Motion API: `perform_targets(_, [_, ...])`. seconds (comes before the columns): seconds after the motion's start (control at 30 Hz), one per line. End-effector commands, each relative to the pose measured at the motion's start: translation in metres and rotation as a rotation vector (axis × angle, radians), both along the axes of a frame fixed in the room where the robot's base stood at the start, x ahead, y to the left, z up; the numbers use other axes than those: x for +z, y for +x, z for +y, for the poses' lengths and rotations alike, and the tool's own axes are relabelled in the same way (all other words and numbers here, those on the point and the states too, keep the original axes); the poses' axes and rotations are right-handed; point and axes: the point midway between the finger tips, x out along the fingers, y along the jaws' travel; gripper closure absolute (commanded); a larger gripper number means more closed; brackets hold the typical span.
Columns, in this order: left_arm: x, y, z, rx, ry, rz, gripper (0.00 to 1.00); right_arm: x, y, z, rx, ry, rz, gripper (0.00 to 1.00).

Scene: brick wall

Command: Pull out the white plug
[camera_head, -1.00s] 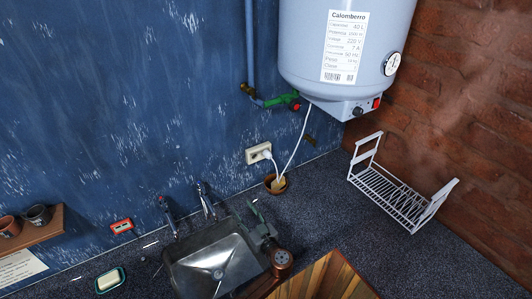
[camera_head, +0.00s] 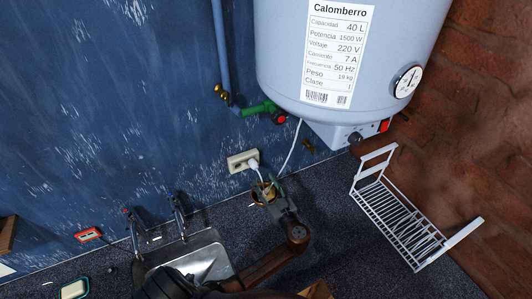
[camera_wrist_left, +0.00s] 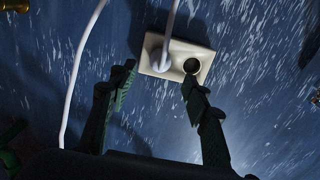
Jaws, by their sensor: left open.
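The white plug (camera_head: 253,164) sits in the right part of a cream wall socket (camera_head: 236,161) on the blue wall, in the head view. Its white cord hangs down behind my left gripper (camera_head: 265,186), which is open just below the plug. In the left wrist view, the plug (camera_wrist_left: 162,62) sits in the left part of the socket (camera_wrist_left: 203,60), and a round hole shows to its right. The open fingers of the left gripper (camera_wrist_left: 159,76) stand on either side of the plug, without closing on it. My right gripper is not in view.
A water heater (camera_head: 345,60) hangs above the socket, with a blue pipe and a green-and-red valve (camera_head: 265,110) at its left. A white dish rack (camera_head: 405,222) stands at the right. A metal sink (camera_head: 190,260) with taps lies at the lower left.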

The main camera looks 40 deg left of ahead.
Motion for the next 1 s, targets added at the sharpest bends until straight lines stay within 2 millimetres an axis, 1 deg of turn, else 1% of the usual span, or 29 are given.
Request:
perform_targets(0.07, [0.001, -0.003, 0.001, 0.002, 0.0, -0.001, 0.56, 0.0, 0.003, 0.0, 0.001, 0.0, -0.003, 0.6])
perform_targets(0.17, [0.002, -0.006, 0.001, 0.003, 0.0, -0.004, 0.56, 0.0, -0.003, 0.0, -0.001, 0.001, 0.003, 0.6])
perform_targets(0.27, [0.001, -0.005, 0.002, 0.004, 0.0, -0.002, 0.56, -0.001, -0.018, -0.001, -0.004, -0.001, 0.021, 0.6])
perform_targets(0.43, [0.0, -0.001, 0.002, 0.004, 0.0, 0.001, 0.56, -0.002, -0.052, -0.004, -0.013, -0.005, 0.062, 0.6])
perform_targets(0.5, [-0.001, 0.0, 0.004, 0.003, 0.001, 0.002, 0.56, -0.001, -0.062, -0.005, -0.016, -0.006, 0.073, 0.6])
perform_targets(0.53, [0.0, 0.001, 0.005, 0.003, 0.001, 0.002, 0.56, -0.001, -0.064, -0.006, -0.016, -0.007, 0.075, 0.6])
perform_targets(0.57, [0.0, 0.002, 0.006, 0.003, 0.001, 0.002, 0.56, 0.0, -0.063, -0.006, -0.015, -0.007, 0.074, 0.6])
perform_targets(0.63, [0.001, 0.005, 0.011, 0.003, 0.002, 0.001, 0.56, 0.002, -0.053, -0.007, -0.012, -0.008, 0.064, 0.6])
perform_targets(0.8, [0.002, 0.016, 0.031, 0.002, 0.003, 0.001, 0.56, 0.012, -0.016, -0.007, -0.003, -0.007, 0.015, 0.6])
perform_targets(0.87, [0.002, 0.02, 0.038, 0.002, 0.005, 0.002, 0.56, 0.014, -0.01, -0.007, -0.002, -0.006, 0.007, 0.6])
perform_targets(0.93, [0.002, 0.024, 0.047, 0.002, 0.003, 0.001, 0.56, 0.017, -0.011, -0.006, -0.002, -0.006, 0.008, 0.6])
perform_targets(1.0, [-0.004, 0.029, 0.054, 0.001, 0.0, -0.001, 0.56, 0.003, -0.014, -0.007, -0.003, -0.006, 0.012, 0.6])
